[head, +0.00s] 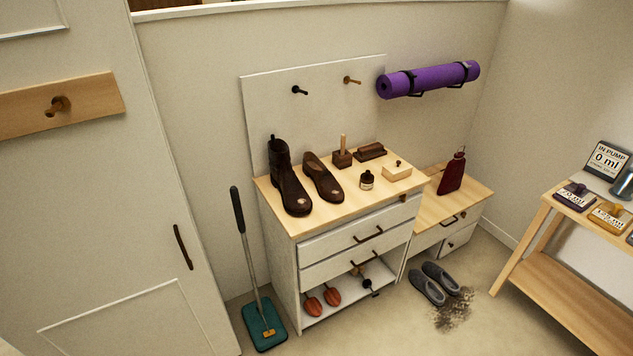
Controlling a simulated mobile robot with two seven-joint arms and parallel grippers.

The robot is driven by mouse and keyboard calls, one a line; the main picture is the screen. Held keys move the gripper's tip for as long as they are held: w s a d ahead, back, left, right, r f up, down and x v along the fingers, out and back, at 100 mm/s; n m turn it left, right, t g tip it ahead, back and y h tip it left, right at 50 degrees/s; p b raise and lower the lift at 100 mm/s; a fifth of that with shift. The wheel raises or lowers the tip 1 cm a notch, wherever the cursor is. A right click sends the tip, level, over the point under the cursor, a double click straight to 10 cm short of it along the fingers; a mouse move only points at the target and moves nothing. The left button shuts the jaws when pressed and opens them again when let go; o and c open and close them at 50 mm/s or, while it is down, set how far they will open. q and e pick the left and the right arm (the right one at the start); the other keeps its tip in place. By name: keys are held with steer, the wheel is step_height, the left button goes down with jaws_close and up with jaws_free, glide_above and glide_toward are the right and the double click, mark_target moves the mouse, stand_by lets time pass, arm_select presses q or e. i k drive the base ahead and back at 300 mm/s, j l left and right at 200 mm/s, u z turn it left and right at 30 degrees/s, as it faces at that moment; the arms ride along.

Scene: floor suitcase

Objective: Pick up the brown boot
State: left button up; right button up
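The brown boot (285,178) stands upright on the left part of the light wood top of a white dresser (308,222). It is dark brown and ankle-high, with its toe pointing toward the front edge and a pale spot on the toe. A lower brown shoe (323,178) stands just to its right. Neither of my grippers shows in the head view.
Grey slippers (428,289) and dirt (455,312) lie on the floor. A wooden table (560,280) stands at right.

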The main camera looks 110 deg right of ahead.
mark_target(295, 200)
steer(key=z, duration=3.4)
steer(key=i+l+u, duration=0.1)
steer(key=u, duration=0.35)
steer(key=l+u, duration=0.25)
steer(key=u, duration=0.2)
steer(key=l+u, duration=0.25)
steer(key=u, duration=0.2)
steer(key=l+u, duration=0.4)
steer(key=l, duration=0.7)
